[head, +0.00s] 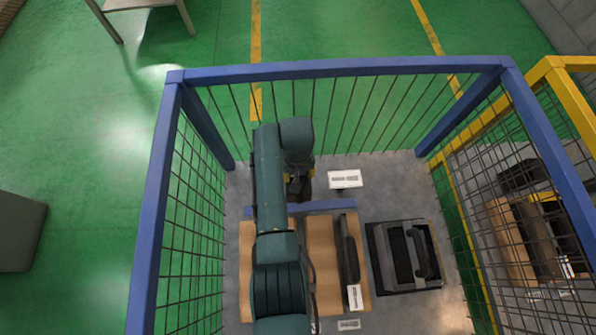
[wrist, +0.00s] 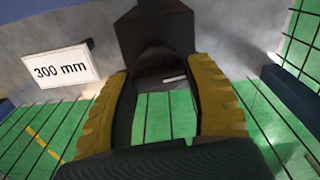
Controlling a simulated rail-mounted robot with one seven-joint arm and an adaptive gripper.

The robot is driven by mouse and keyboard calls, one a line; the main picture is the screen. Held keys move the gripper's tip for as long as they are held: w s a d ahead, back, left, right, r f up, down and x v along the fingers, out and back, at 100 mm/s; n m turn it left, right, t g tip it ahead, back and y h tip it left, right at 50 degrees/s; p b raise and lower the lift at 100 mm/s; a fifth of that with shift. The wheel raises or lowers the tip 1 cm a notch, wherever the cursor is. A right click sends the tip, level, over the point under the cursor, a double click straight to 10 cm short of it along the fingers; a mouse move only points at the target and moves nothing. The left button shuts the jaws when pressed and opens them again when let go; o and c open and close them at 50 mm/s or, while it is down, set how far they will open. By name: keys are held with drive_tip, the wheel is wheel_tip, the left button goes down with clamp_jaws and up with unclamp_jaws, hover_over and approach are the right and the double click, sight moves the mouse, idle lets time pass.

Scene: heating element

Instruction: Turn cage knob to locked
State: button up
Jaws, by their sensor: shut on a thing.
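The blue-framed cage (head: 330,68) with dark mesh sides surrounds my arm in the head view. My gripper (head: 300,188) is low inside it, near the far side, mostly hidden under my arm. In the wrist view, my gripper's yellow finger pads (wrist: 163,75) stand on both sides of a dark grey knob-like part (wrist: 153,32), and the fingers are shut on it. I take this part to be the knob. Its locked or unlocked marking does not show.
A white label reading "300 mm" (wrist: 60,67) is left of the fingers. In the head view, wooden blocks (head: 323,255) and a black tray with a handle (head: 375,245) lie on the grey cage floor. A yellow frame (head: 573,95) stands at the right.

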drive_tip(key=n+p, duration=0.2)
drive_tip(key=n, duration=0.1)
drive_tip(key=shift+r, duration=0.1)
drive_tip(key=n+p, duration=0.1)
drive_tip(key=n, duration=0.4)
drive_tip(key=shift+p, duration=0.35)
drive_tip(key=n, duration=0.4)
drive_tip(key=shift+f+p, duration=0.2)
drive_tip(key=shift+p, duration=0.15)
drive_tip(key=n, duration=0.4)
drive_tip(key=shift+n, duration=0.3)
drive_tip(key=o, duration=1.2)
drive_tip(key=shift+r, duration=0.1)
wheel_tip(320, 180, up, 12)
drive_tip(key=shift+f, duration=0.1)
